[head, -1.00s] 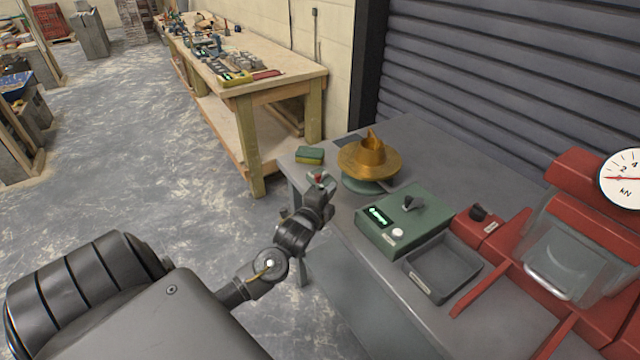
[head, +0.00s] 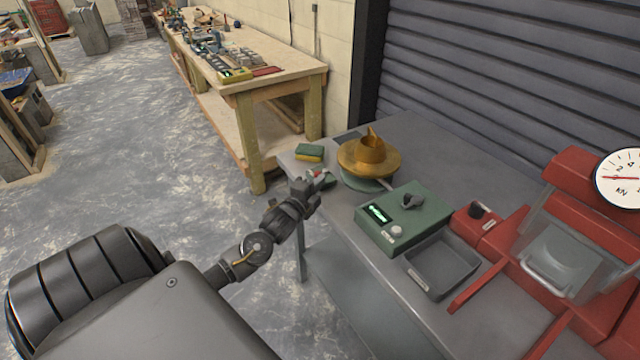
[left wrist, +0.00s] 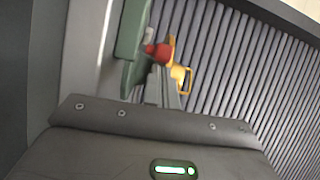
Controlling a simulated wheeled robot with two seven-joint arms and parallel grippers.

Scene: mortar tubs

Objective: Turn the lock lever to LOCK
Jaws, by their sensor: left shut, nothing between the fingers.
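A small red knob (left wrist: 160,52), which looks like the lever's end, shows just past my left fingertips in the left wrist view. In the head view a red spot (head: 316,174) shows at the tip of my left gripper (head: 314,182), at the table's left edge. The left gripper is shut and empty; it also shows in the left wrist view (left wrist: 160,88). Whether it touches the knob I cannot tell. The brass mould (head: 371,152) stands on the round flow table (head: 362,184) just beyond. Any LOCK marking is too small to read. My right gripper is out of view.
A grey tray (head: 442,266) and a red press (head: 575,200) lie further right. A green and yellow sponge (head: 309,152) lies behind the gripper.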

